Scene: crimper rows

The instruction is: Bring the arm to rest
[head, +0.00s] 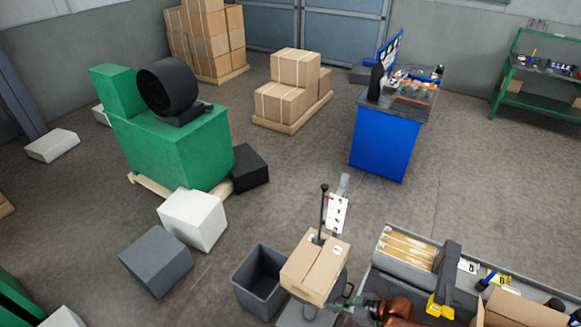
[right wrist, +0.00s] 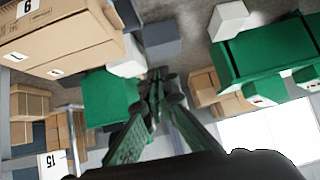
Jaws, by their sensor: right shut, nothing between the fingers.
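My right gripper (head: 346,302) is at the bottom of the head view, beside the lower right of a cardboard box (head: 306,264). Its green fingers also show in the right wrist view (right wrist: 156,78), where they run together at the tips with nothing between them. It is shut and empty. Whether it touches the box I cannot tell. My orange-brown right arm comes in from the bottom edge. My left gripper is in neither view.
A dark grey bin (head: 259,284) stands left of the box. On the right, a bench holds a grey tray (head: 405,267) of cardboard pieces, a yellow-and-grey tool (head: 441,300) and an open carton (head: 520,310). A blue cabinet (head: 385,145) stands farther back. Open floor lies between.

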